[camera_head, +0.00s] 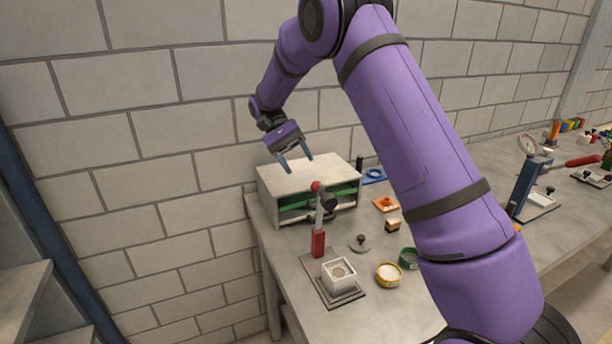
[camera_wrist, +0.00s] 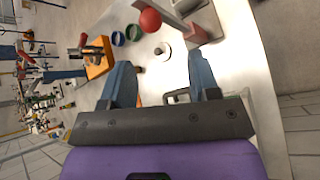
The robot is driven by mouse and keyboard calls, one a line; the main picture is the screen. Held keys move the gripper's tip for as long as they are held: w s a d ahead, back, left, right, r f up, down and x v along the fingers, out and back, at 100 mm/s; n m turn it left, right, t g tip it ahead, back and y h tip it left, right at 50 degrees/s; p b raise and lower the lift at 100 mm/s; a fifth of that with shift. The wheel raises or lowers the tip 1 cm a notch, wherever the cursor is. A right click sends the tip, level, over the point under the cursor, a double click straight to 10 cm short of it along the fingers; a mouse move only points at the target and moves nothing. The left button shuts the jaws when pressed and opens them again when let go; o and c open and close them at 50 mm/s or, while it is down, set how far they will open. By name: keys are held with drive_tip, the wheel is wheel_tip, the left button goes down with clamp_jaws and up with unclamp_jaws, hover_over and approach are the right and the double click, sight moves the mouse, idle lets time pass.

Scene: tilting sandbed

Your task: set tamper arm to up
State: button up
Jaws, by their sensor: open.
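The tamper stands on the table with a red post (camera_head: 318,243) and a grey lever arm rising from it to a red ball knob (camera_head: 315,186). A dark rounded part (camera_head: 328,205) sits beside the lever. A white square box (camera_head: 339,278) with sand-coloured fill stands on the base plate in front of the post. My gripper (camera_head: 299,163) is open and empty, above the grey cabinet and behind and above the knob. In the wrist view the red knob (camera_wrist: 150,20) shows beyond the open fingers (camera_wrist: 161,60), apart from them.
A grey cabinet (camera_head: 300,180) with green inside stands against the brick wall behind the tamper. A yellow-rimmed dish (camera_head: 388,275), a green dish (camera_head: 408,259) and a small grey disc with a knob (camera_head: 360,243) lie to its right. A blue gauge press (camera_head: 528,185) stands farther right.

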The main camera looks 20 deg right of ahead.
drive_tip(key=v, duration=0.3)
drive_tip(key=shift+w+r, duration=0.1)
idle(0.4)
drive_tip(key=s+d+r+n+t+y, duration=0.25)
drive_tip(key=s+r+t, duration=0.45)
drive_tip(key=s+r, duration=0.85)
drive_tip(key=s+d+f+n+t, duration=0.2)
drive_tip(key=s+t, duration=0.6)
drive_tip(key=s, duration=1.3)
drive_tip(key=shift+t, duration=0.3)
